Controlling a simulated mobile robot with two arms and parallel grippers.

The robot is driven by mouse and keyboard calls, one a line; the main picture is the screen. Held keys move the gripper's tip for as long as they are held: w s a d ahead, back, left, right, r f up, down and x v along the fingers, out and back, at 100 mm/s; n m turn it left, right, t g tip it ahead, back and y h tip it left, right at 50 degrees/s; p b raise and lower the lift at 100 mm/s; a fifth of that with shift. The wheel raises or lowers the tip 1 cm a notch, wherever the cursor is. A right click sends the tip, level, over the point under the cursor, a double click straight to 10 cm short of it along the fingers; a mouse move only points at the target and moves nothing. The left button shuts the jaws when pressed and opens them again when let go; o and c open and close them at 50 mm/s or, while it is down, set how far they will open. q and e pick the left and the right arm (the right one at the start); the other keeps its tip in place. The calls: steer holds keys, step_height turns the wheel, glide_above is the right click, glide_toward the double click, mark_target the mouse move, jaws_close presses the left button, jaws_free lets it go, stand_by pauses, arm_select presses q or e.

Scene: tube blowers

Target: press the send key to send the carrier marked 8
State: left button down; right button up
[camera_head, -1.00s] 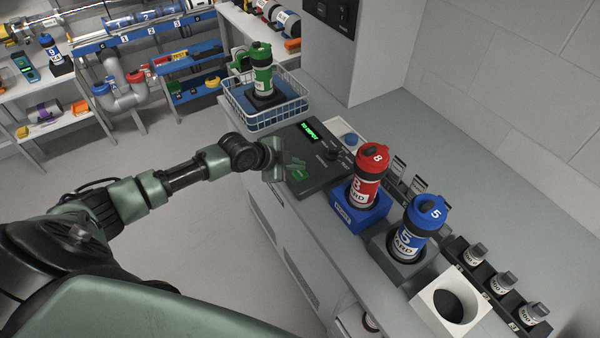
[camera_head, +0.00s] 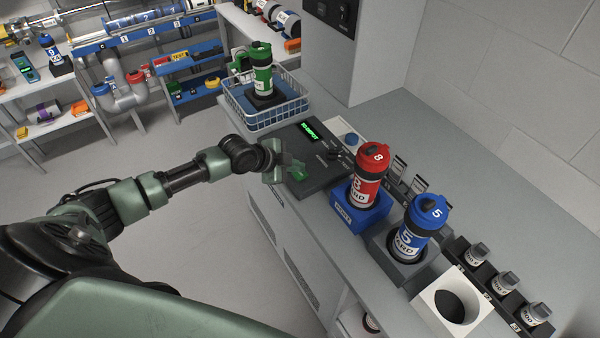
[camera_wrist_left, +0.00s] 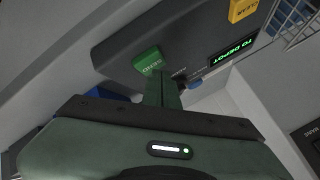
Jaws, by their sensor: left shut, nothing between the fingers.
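The green SEND key (camera_head: 301,174) sits on the dark control panel (camera_head: 322,178); it also shows in the left wrist view (camera_wrist_left: 148,61). My left gripper (camera_head: 290,164) is shut and empty, its fingers over the panel beside the key. In the left wrist view the shut fingertips (camera_wrist_left: 164,76) overlap the key's edge; I cannot tell whether they touch it. The lit display (camera_head: 310,131) reads TO DEPOT in green. The red carrier marked 8 (camera_head: 369,172) stands upright in a blue dock (camera_head: 346,215). My right gripper is out of view.
A yellow CLEAR key (camera_wrist_left: 241,9) is on the same panel. A wire basket (camera_head: 245,116) with a green carrier (camera_head: 261,70) stands beyond it. A blue carrier marked 5 (camera_head: 417,228) stands right of the red one. The counter behind the panel is partly clear.

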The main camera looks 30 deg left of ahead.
mark_target(297, 174)
arm_select(q)
steer(key=shift+f+b, duration=0.4)
steer(key=shift+f, duration=0.1)
steer(key=shift+r, duration=0.1)
stand_by(0.5)
steer(key=shift+r+p, duration=0.7)
steer(key=shift+r, duration=0.05)
step_height(297, 174, up, 5)
steer(key=p, duration=0.4)
steer(key=shift+r, duration=0.1)
stand_by(0.6)
